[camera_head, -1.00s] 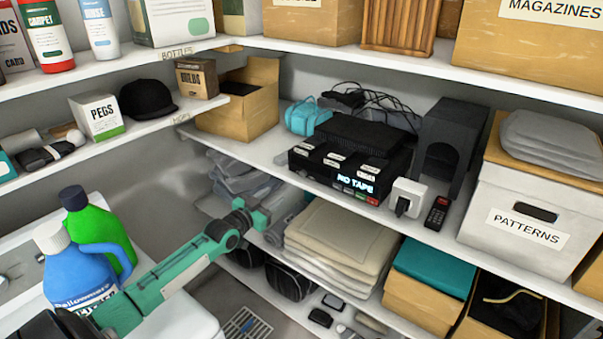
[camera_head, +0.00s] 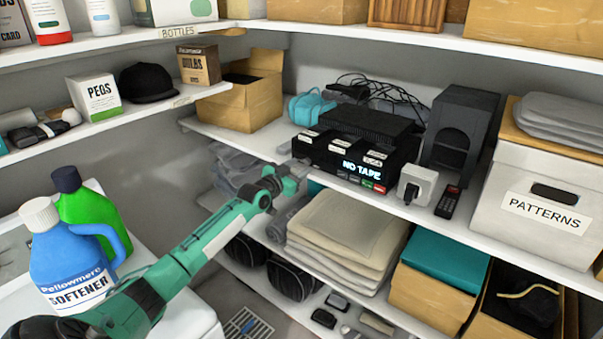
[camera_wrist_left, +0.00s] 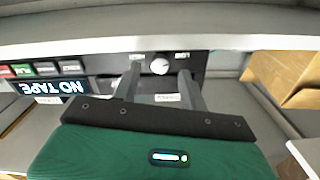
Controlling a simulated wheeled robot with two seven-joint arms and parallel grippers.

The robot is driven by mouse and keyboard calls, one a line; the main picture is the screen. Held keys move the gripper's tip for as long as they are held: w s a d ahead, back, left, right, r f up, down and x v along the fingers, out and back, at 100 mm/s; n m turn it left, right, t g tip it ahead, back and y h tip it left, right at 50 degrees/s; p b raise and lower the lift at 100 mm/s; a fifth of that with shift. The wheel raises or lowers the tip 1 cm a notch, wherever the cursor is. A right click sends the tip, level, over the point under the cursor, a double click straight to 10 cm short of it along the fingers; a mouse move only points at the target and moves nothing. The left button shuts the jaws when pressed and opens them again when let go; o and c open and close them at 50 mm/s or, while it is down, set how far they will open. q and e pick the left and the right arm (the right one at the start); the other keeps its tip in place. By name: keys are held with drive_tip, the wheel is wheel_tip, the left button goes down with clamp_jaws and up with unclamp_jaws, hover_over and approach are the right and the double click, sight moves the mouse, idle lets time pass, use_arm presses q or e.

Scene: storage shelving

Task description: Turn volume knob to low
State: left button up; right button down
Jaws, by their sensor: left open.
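The black tape device (camera_head: 345,160) with a lit "NO TAPE" display sits on the middle shelf. My left gripper (camera_head: 298,168) is at the left end of its front face. In the left wrist view, which shows the device upside down, a round white knob (camera_wrist_left: 160,66) is on its dark front panel. My left gripper (camera_wrist_left: 160,73) is open there, with one finger to each side of the knob and no clear grip on it. The knob's pointer is too small to read. In the head view the gripper hides the knob. My right gripper is not in view.
A white plug box (camera_head: 417,185) and a black remote (camera_head: 448,202) lie right of the device. An open cardboard box (camera_head: 240,103) stands to its left. Folded cloths (camera_head: 345,235) are on the shelf below. The shelf edge (camera_wrist_left: 160,45) runs close to the fingers.

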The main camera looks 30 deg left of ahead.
use_arm(q)
drive_tip(key=shift+w+b, duration=0.55)
drive_tip(key=shift+w, duration=0.5)
clamp_jaws()
drive_tip(key=shift+n, duration=0.5)
drive_tip(key=shift+n+b, duration=0.3)
drive_tip(key=shift+n, duration=0.8)
unclamp_jaws()
